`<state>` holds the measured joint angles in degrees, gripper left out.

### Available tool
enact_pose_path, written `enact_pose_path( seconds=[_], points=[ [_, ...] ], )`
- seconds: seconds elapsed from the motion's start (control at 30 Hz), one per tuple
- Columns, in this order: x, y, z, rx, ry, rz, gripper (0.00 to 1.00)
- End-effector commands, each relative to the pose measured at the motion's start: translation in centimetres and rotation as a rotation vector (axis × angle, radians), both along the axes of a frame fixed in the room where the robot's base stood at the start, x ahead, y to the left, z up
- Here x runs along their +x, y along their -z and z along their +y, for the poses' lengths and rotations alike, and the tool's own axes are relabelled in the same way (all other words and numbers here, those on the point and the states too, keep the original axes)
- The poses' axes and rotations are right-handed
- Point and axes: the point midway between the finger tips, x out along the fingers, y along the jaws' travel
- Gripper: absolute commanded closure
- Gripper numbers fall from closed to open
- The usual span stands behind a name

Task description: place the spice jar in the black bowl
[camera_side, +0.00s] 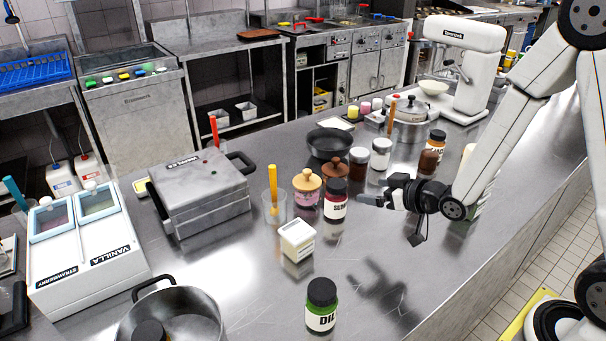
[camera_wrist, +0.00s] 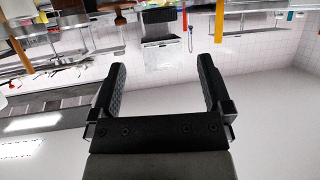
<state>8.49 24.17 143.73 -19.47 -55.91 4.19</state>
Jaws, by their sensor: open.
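Several labelled spice jars stand upright on the steel counter. A dark-lidded jar marked "SUM" (camera_side: 336,201) stands near the middle, and a jar marked "DIL" (camera_side: 321,306) with a green band stands at the front. I cannot tell which one the task means. The black bowl (camera_side: 329,144) is a shallow dark pan-like dish behind the sumac jar; no contents are visible. My gripper (camera_side: 364,200) is right of the sumac jar, apparently above the counter, pointing left. In the wrist view my gripper (camera_wrist: 161,65) has its fingers wide apart with nothing between them.
A pink jar with a wooden lid (camera_side: 307,189), a glass with a yellow utensil (camera_side: 274,204) and a white tub (camera_side: 298,240) stand left of the sumac jar. White-lidded jars (camera_side: 380,154) are near the bowl. A waffle press (camera_side: 200,196) is further left. Counter right of the dill jar is clear.

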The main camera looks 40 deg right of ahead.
Motion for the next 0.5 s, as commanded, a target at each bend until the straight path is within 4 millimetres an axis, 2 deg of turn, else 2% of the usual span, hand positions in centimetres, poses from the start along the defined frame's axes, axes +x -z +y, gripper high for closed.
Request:
enact_pose_path(
  seconds=[0.5],
  points=[
    [-0.10,0.12,-0.06,-0.008,0.007,0.024,0.00]
  ],
)
